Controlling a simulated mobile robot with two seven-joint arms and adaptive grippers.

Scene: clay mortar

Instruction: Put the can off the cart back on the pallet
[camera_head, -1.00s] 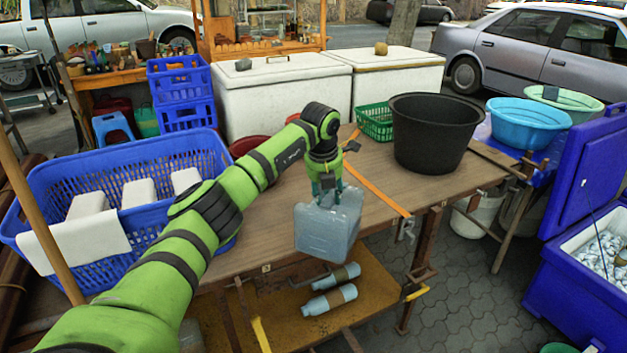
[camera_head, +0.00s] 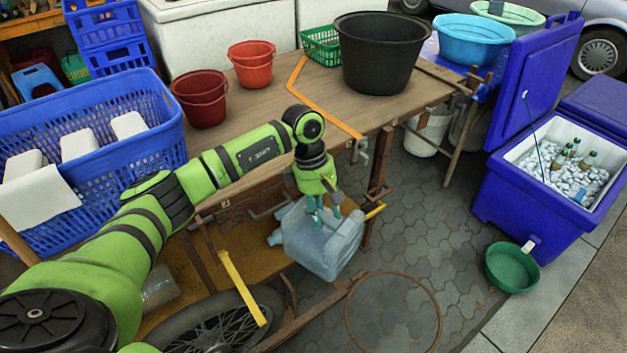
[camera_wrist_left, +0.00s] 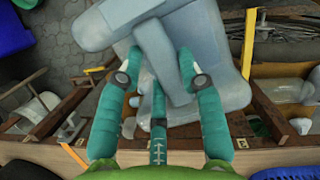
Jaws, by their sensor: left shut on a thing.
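The can is a translucent pale-blue jerrycan (camera_head: 318,240), tilted, hanging in front of the cart's near edge, below the level of its top. My left gripper (camera_head: 325,212) is shut on its handle from above. In the left wrist view the can (camera_wrist_left: 222,85) fills the space ahead, with the fingers (camera_wrist_left: 163,68) around its handle. The cart (camera_head: 262,112) has a brown wooden top, a lower shelf and a spoked wheel. The can hides part of the lower shelf. I cannot make out a pallet. My right gripper is not in view.
A blue basket (camera_head: 165,125) stands left; red buckets (camera_head: 250,66) and a black tub (camera_head: 382,60) are on the cart top. A metal ring (camera_head: 430,310) rises near the wheel (camera_head: 235,325). Paving (camera_head: 420,230) is open right of the can, before the blue cooler (camera_head: 520,205) and green bowl (camera_head: 511,268).

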